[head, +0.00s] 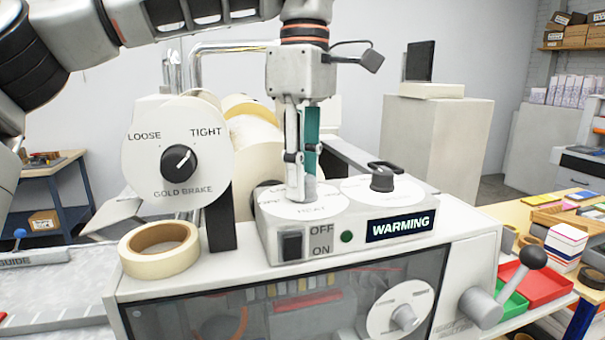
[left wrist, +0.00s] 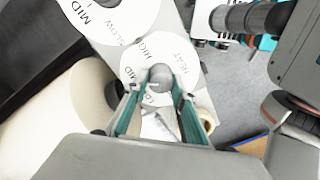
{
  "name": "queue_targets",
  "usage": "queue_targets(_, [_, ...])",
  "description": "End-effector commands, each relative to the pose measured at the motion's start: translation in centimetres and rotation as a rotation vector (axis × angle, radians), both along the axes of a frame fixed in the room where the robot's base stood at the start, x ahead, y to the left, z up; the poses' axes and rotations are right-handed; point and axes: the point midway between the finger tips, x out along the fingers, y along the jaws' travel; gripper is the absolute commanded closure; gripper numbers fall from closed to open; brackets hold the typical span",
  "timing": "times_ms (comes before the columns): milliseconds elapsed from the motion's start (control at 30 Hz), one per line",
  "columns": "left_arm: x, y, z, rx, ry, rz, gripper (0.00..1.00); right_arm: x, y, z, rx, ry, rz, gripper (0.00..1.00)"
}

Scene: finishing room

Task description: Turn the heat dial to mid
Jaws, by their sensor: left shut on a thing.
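The heat dial's white plate (head: 325,207), marked HEAT, lies on top of the small control box. In the left wrist view its plate (left wrist: 178,55) shows HIGH, MID and HEAT. My left gripper (head: 305,190) points straight down over it, with its fingertips at the dial. In the left wrist view the grey round knob (left wrist: 160,78) sits between the fingertips of my left gripper (left wrist: 158,95), which is shut on it. The fingers hide much of the knob, and I cannot tell which mark its pointer faces.
The speed dial (head: 382,184) is close on the right. The box front has a black OFF/ON switch (head: 292,246), a green lamp (head: 347,236) and a WARMING display (head: 399,226). The gold brake dial (head: 178,152) stands at left, above a tape roll (head: 160,249).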

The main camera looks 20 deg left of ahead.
Motion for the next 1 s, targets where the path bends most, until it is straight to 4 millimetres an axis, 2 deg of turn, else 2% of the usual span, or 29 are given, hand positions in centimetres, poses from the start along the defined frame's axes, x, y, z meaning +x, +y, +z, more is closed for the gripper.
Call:
queue_targets(100, [0.0,0.0,0.0,0.000,-0.001,0.001,0.96,0.0,0.1,0.0,0.002,-0.001,-0.001,1.00])
queue_targets(133, [0.0,0.0,0.0,0.000,-0.001,0.001,0.70,0.0,0.1,0.0,0.002,-0.001,-0.001,1.00])
queue_targets(200, [0.0,0.0,0.0,0.000,-0.001,0.001,0.58,0.0,0.1,0.0,0.002,-0.001,-0.001,1.00])
queue_targets(500, [0.0,0.0,0.0,0.000,-0.001,0.001,0.58,-0.1,-0.2,-0.1,-0.006,0.002,0.006,1.00])
queue_targets(633, [0.1,0.0,0.7,0.001,-0.003,0.003,0.58,-0.2,-0.2,-0.1,-0.007,0.003,0.005,1.00])
queue_targets(767, [0.1,-0.1,2.6,0.000,-0.005,0.004,0.58,-0.1,-0.2,-0.1,-0.006,0.002,0.005,1.00])
queue_targets(1000, [0.3,-0.1,7.2,0.001,-0.006,0.006,0.58,-0.1,-0.1,-0.1,-0.004,0.000,0.004,1.00])
